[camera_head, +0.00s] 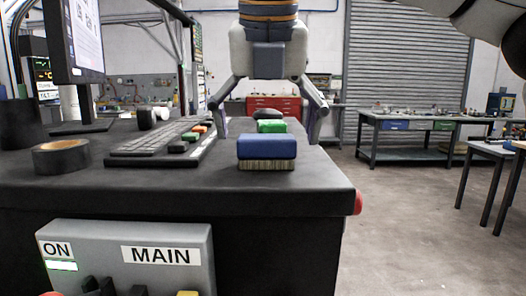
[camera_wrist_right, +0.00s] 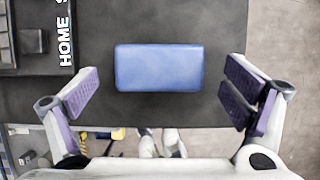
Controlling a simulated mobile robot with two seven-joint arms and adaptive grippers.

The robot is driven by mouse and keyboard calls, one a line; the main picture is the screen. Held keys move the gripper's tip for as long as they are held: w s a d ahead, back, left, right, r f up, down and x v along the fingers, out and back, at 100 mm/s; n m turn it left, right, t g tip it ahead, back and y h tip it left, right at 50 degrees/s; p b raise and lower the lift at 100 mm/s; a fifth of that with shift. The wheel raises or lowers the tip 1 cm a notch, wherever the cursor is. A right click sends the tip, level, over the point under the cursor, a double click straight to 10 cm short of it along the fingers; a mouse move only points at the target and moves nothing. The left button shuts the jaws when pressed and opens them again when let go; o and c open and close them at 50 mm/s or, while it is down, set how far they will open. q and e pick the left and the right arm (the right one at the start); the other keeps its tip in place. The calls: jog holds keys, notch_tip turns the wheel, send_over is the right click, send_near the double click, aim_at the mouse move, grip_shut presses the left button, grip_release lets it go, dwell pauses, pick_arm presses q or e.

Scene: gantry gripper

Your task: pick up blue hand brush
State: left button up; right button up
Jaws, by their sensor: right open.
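The blue hand brush (camera_head: 266,147) stands upright on the black table top, with its blue back up and pale bristles down. Its blue top also shows in the right wrist view (camera_wrist_right: 159,68), above the picture's middle. My right gripper (camera_head: 267,118) comes down from above, with its fingers spread wide to the left and right. In the right wrist view the open gripper (camera_wrist_right: 163,97) has its purple pads on either side of the brush, with clear gaps. It touches nothing that I can see. My left gripper is not in view.
Behind the brush lie a green item (camera_head: 271,126) and a dark rounded item (camera_head: 267,113). A keyboard (camera_head: 160,136) and a tape roll (camera_head: 61,156) are to the left, near a monitor (camera_head: 80,40). The table's right edge is close to the brush.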

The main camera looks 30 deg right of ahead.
jog(key=x, duration=0.3)
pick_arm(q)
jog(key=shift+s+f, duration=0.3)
pick_arm(e)
jog(key=shift+r, duration=0.1)
jog(key=c, duration=1.3)
